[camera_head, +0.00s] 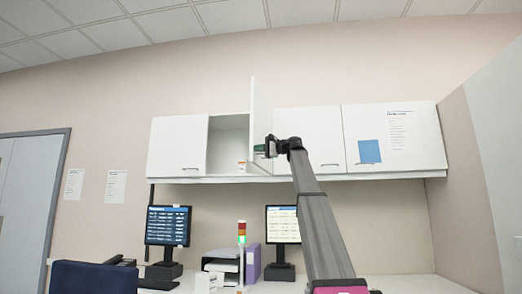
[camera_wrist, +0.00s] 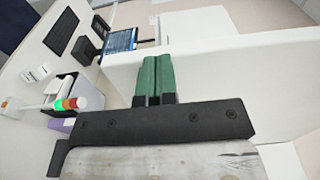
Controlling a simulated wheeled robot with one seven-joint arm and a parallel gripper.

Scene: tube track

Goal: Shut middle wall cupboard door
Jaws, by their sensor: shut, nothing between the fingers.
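The middle wall cupboard door (camera_head: 261,105) stands open, swung out toward me from the right side of its open compartment (camera_head: 227,138). Its white panel shows edge-on in the head view. My gripper (camera_head: 259,149), with green fingers, is in front of the lower part of this door. In the wrist view my gripper's fingers (camera_wrist: 152,78) are together with nothing between them. A large white panel (camera_wrist: 225,75), which looks like the door, lies just right of the fingertips. I cannot tell whether they touch it.
Closed cupboard doors stand left (camera_head: 176,148) and right (camera_head: 316,135) of the opening. A small orange-and-white item (camera_head: 242,166) sits at the compartment's bottom. Below are monitors (camera_head: 168,226), a printer (camera_head: 222,264) and a signal light (camera_head: 241,235), which also shows in the wrist view (camera_wrist: 68,104).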

